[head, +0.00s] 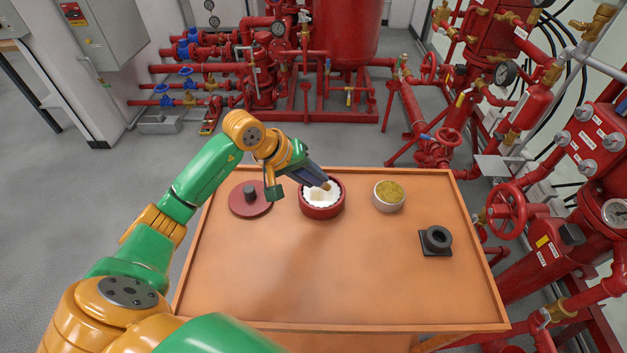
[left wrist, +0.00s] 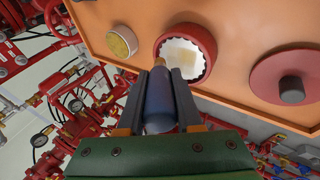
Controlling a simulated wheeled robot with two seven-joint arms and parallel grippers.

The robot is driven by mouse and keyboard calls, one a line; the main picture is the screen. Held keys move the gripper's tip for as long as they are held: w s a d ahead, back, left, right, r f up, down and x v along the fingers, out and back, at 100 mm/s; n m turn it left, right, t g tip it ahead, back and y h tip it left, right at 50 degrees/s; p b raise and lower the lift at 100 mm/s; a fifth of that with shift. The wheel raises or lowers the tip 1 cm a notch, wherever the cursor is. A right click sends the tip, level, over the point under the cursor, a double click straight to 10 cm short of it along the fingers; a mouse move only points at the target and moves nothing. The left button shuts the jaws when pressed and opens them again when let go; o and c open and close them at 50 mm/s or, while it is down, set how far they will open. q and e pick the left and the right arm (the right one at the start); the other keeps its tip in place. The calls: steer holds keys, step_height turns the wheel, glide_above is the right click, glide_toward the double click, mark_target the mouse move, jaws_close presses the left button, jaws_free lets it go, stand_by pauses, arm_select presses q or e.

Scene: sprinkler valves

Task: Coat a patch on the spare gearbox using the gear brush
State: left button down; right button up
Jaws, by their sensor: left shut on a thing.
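The gear brush (left wrist: 160,105) has a dark blue handle and a brownish tip. My left gripper (head: 310,177) is shut on its handle, and the fingers show on both sides of it in the left wrist view (left wrist: 158,88). The brush tip (head: 326,186) shows over the open red round housing, apparently the spare gearbox (head: 322,212). Its inside is white with a toothed edge and a pale tan patch (left wrist: 186,62). Whether the tip touches the inside, I cannot tell. My right gripper is not in view.
A red disc with a dark knob (head: 264,207) lies left of the housing. A pale cup of yellowish stuff (head: 389,195) stands to the right. A black flanged part (head: 436,240) sits farther right. The table's front (head: 340,285) is clear. Red pipework surrounds the table's back and right.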

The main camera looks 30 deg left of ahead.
mark_target(301, 172)
arm_select(q)
step_height(301, 172, up, 3)
steer(key=shift+s+f+p, duration=0.15)
steer(key=shift+p, duration=0.4)
steer(key=shift+r, duration=0.25)
